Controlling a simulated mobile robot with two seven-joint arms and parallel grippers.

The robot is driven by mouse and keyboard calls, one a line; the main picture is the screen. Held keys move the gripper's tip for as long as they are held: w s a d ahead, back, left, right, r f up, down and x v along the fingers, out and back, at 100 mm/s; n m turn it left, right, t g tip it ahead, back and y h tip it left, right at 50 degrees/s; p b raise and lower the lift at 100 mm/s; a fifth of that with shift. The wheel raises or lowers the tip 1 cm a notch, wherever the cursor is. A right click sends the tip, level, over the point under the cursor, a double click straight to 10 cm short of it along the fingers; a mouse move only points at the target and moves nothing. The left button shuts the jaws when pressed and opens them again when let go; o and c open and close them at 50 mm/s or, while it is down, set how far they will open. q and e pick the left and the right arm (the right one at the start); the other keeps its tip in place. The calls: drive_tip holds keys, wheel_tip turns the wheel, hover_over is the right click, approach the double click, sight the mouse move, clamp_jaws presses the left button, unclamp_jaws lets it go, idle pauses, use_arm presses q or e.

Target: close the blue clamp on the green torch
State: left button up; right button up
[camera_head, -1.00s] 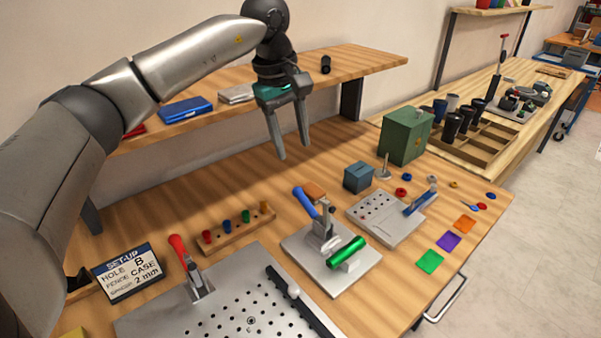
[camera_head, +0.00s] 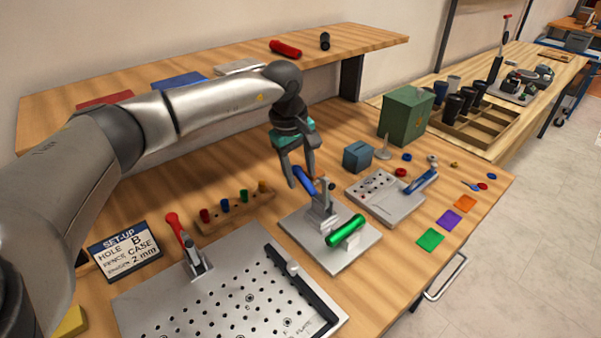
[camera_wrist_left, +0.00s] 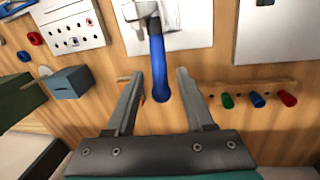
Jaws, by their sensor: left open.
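The blue clamp (camera_head: 306,182) stands on a grey metal plate (camera_head: 338,262), its blue handle raised and tilted back to the left. The green torch (camera_head: 345,230) lies in a small holder on the same plate, in front of the clamp. My left gripper (camera_head: 303,180) is open at the blue handle, pointing down. In the left wrist view the blue handle (camera_wrist_left: 158,62) reaches between the two open fingers (camera_wrist_left: 157,85), apart from both. The torch is not clearly seen in that view. My right gripper is not in view.
A perforated plate (camera_head: 215,310) with a red-handled clamp (camera_head: 182,236) lies at the front left. A peg rack (camera_head: 235,210) stands left of the clamp. A blue-grey box (camera_head: 357,156), a green box (camera_head: 405,115) and a drilled plate (camera_head: 380,203) stand to the right.

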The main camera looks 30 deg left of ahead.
use_arm(q)
drive_tip(key=shift+f, duration=0.1)
clamp_jaws()
idle(0.4)
idle(1.0)
